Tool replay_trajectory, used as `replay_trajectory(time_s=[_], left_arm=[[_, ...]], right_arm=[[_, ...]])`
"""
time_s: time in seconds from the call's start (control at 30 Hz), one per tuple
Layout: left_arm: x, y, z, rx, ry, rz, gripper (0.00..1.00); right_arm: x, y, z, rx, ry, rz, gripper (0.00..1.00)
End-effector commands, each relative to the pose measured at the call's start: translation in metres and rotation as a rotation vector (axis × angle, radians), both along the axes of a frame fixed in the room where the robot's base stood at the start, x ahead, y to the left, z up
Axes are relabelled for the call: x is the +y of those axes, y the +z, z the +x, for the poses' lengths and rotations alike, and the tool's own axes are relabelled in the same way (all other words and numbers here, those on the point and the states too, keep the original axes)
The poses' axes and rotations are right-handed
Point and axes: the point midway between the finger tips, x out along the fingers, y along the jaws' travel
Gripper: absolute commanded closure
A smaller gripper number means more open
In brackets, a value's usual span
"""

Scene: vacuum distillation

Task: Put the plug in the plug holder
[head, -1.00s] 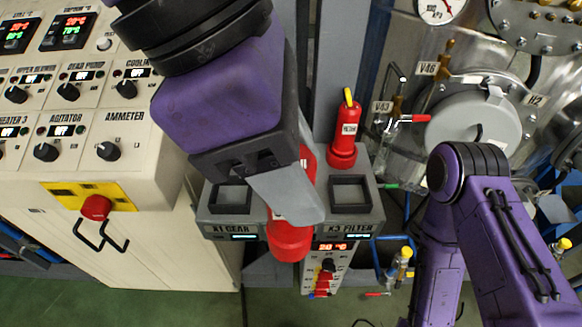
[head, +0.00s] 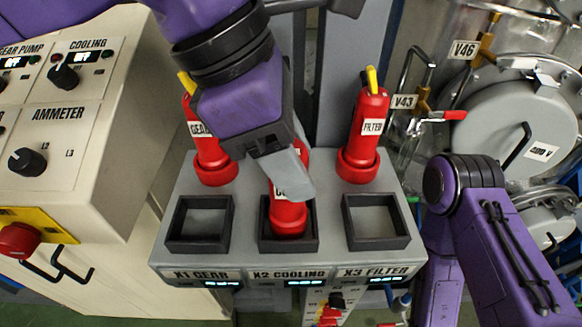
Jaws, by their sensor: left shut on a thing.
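My left gripper (head: 288,172) is shut on a red plug (head: 289,217), whose label is partly covered and starts with "CO". The plug is upright, with its lower end over or inside the middle square recess (head: 265,244) marked X2 COOLING on the grey plug holder (head: 240,258). I cannot tell whether it touches the bottom. The gripper hides the plug's upper part. A red gear plug (head: 211,150) and a red filter plug (head: 363,135) stand at the holder's back left and back right. My right gripper is out of view.
The left recess (head: 202,222) and right recess (head: 375,222) are empty. A control cabinet (head: 90,150) with knobs and a red button (head: 18,240) stands close on the left. Metal vessels and valve V43 (head: 423,105) are on the right, near my right arm.

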Motion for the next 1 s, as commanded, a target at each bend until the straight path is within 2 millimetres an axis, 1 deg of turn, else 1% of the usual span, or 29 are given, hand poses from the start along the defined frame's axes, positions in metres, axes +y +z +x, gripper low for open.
replay_trajectory(time_s=[0.13,0.27,0.3,0.37,0.4,0.63,0.7,0.77,0.87,1.0], left_arm=[[0.0,0.002,0.0,0.001,-0.001,0.001,1.0],[0.0,-0.002,0.0,0.001,-0.002,0.001,1.0],[0.0,-0.003,0.0,0.002,-0.002,0.002,0.5],[0.0,-0.002,0.0,0.001,-0.002,0.002,0.31],[0.0,-0.002,0.0,0.002,-0.002,0.003,0.28],[0.0,-0.001,0.0,0.002,-0.001,0.002,0.28],[0.0,0.004,0.0,0.001,0.0,0.002,0.28],[0.002,0.009,0.0,0.001,0.001,0.0,0.28],[0.01,0.028,0.0,0.0,0.001,-0.002,0.28],[0.024,0.064,0.0,0.001,0.001,-0.001,0.28]], right_arm=[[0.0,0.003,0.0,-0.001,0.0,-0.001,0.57],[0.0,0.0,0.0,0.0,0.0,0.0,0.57],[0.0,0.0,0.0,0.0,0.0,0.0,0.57],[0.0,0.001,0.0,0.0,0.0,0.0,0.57],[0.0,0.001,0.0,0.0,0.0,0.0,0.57],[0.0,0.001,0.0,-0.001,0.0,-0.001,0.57],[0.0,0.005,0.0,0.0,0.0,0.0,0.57],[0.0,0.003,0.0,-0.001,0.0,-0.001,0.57],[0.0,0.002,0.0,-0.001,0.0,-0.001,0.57],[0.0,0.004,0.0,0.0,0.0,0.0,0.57]])
